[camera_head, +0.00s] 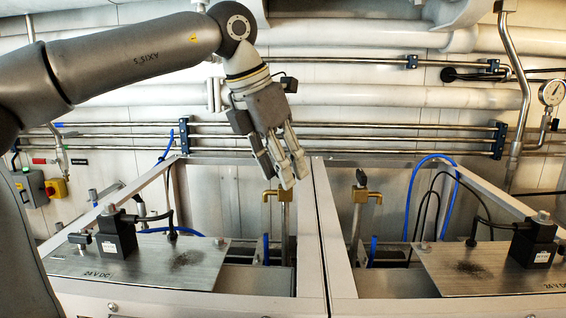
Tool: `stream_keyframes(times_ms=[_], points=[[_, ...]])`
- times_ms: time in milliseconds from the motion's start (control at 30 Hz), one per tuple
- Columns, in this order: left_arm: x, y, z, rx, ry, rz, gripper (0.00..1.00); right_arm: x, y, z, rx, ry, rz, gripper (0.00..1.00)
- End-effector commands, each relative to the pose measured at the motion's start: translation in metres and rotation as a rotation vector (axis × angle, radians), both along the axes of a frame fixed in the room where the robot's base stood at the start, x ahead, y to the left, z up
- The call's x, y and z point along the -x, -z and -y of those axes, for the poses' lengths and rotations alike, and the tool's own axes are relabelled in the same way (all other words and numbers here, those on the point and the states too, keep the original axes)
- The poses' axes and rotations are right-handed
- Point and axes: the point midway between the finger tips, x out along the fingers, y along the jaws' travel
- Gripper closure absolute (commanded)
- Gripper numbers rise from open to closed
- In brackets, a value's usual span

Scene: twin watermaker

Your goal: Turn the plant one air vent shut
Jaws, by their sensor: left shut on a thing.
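My left gripper (289,176) reaches down from the upper left, fingers pointing down. Its fingertips are closed at the top of the brass air vent (284,196) of the left-hand unit, and it is shut on the vent's top part. The fingers hide that part, so I cannot see how far it is turned. A like brass vent (361,194) stands uncovered on the right-hand unit, with its small handle on top. No label shows which unit is plant one. My right gripper is not in view.
Two metal frames stand side by side, split by a light upright (325,235). Steel plates with black valve coils (116,236) (533,243) lie at both sides. Horizontal pipes (345,134) run along the back wall. Blue hoses and a gauge (552,92) are at the right.

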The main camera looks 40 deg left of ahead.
Motion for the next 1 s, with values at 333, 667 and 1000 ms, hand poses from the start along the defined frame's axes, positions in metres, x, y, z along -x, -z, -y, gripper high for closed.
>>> stream_keyframes(times_ms=[333,667,1000], points=[[-0.0017,-0.0012,-0.0036,0.003,0.322,0.003,0.85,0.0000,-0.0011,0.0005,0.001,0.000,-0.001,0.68],[-0.0029,-0.0011,-0.0053,0.000,0.567,0.003,0.85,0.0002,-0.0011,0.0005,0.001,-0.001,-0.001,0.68],[-0.0035,-0.0014,-0.0059,-0.002,0.686,0.003,0.85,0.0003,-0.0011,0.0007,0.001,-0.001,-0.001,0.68]])
